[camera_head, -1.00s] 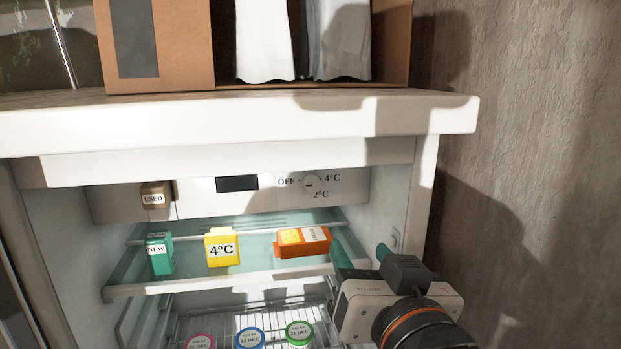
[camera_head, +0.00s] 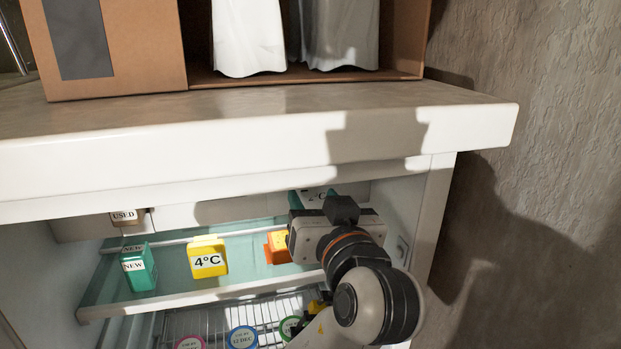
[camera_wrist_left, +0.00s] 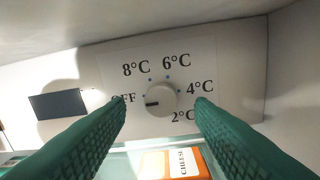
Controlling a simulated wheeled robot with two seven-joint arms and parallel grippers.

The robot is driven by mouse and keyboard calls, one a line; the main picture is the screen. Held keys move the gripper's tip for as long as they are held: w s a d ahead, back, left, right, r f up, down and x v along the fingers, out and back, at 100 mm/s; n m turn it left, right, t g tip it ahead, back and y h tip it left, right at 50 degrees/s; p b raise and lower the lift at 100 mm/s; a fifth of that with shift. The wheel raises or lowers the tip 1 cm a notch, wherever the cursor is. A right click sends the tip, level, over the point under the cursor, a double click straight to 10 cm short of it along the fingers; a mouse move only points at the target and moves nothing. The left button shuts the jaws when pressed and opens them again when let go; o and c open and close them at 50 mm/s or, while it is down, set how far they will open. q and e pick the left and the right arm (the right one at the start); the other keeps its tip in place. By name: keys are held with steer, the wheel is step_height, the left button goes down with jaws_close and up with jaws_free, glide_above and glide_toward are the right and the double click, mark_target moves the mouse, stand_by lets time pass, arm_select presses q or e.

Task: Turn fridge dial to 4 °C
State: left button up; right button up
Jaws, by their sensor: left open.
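The fridge dial (camera_wrist_left: 163,97) is a round white knob on the panel under the fridge top. In the left wrist view its dark mark points left, toward OFF. The labels 8°C, 6°C, 4°C (camera_wrist_left: 200,87) and 2°C run around it. My left gripper (camera_wrist_left: 160,104) is open, with green ribbed fingers on either side of the dial and gaps visible between them and the knob. In the head view the left gripper (camera_head: 313,198) is raised at the panel and hides the dial. My right gripper is not in view.
A yellow 4°C box (camera_head: 207,258), a green NEW box (camera_head: 139,268) and an orange carton (camera_head: 277,250) stand on the upper shelf. Round-lidded jars (camera_head: 241,338) are below. The fridge top (camera_head: 200,155) overhangs the panel.

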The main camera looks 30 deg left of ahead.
arm_select(q)
steer(key=shift+x, duration=0.8)
steer(key=shift+w+a+p, duration=0.3)
steer(key=shift+a+p, duration=0.1)
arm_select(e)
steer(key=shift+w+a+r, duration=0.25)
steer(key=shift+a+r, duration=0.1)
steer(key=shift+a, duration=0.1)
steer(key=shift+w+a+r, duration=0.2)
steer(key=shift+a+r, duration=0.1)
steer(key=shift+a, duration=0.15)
arm_select(q)
steer(key=shift+c, duration=0.4)
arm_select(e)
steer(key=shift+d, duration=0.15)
arm_select(q)
steer(key=c, duration=0.9)
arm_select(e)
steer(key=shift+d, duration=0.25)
